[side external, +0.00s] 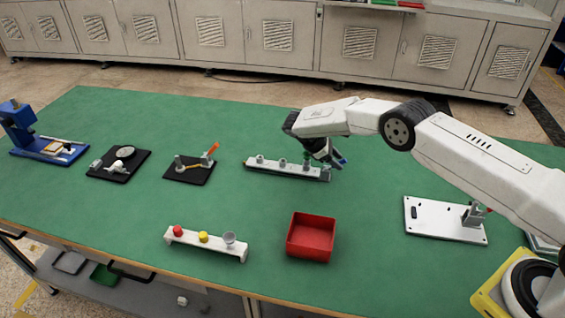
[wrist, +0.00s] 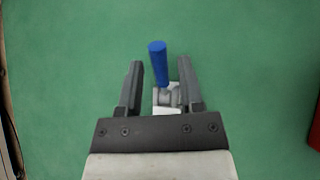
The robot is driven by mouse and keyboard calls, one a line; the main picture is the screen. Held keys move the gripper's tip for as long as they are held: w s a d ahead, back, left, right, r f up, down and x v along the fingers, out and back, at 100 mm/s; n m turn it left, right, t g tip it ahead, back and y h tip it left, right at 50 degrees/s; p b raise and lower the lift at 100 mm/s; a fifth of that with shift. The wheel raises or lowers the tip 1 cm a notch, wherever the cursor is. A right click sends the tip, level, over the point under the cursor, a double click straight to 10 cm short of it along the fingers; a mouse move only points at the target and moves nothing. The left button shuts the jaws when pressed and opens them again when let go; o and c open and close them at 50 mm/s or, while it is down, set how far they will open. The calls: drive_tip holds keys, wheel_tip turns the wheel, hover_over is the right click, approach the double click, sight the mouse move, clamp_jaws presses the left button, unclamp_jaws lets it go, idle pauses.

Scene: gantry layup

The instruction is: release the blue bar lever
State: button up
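The blue lever (wrist: 158,62) stands up from a small pale metal mount (wrist: 167,100) in the wrist view. My gripper (wrist: 160,66) is open, with one dark finger on each side of the lever. Green shows between the lever and both fingers, so neither appears to touch it. In the side external view my gripper (side external: 325,153) is over the right end of a long pale bar (side external: 275,169) with several small grey fittings. A bit of blue (side external: 341,160) shows beside my fingers there; the lever's base is hidden.
A red open bin (side external: 311,237) and a white rack (side external: 207,244) with red, yellow and grey pieces stand nearer the front. A white plate (side external: 437,222) with a clamp lies at right. Black fixture plates (side external: 190,174) and a blue press (side external: 22,130) are at left.

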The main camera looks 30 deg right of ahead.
idle(0.4)
drive_tip(key=v, duration=0.7)
drive_tip(key=shift+a+r, duration=0.25)
drive_tip(key=shift+w, duration=0.1)
idle(0.4)
